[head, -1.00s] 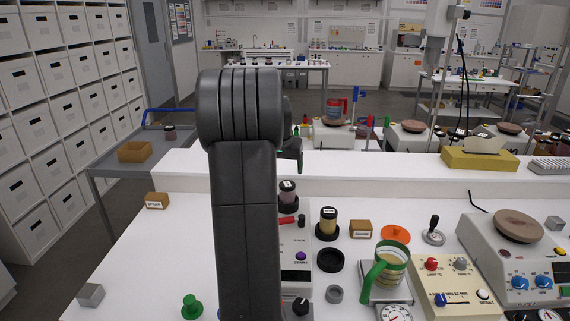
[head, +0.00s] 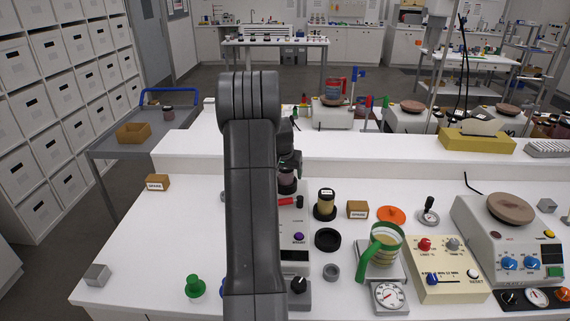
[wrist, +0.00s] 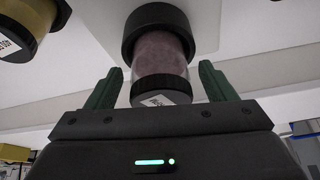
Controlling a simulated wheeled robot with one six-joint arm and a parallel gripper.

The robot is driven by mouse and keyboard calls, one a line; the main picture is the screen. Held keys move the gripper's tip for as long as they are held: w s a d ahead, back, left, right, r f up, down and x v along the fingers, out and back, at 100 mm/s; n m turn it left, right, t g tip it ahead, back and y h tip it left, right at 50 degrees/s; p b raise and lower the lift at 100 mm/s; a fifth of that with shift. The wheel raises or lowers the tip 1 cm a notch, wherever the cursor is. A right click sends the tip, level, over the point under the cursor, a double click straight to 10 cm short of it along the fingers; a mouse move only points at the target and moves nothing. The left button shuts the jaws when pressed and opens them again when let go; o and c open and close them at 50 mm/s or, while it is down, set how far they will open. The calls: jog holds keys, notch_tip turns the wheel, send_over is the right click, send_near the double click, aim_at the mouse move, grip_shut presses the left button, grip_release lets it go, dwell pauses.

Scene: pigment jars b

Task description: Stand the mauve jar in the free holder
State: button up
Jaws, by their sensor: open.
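My gripper (head: 291,165) is at the jar's top. In the wrist view my gripper (wrist: 160,75) is open, with a green finger on each side of the jar and gaps showing beside the lid. The free holder (head: 327,240), an empty black ring, lies in front of the yellow jar.
A yellow jar (head: 325,204) stands in another holder close by on the right. A wooden block (head: 357,209), a green-handled mug (head: 382,246) and a small grey ring (head: 331,272) surround the free holder. A raised white ledge (head: 350,165) runs behind.

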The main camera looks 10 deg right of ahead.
jog(key=shift+f, duration=0.25)
jog(key=c, duration=1.4)
jog(key=shift+r+p, duration=0.4)
jog(key=shift+r, duration=0.55)
jog(key=shift+r+p, duration=0.7)
jog(key=shift+r, duration=0.6)
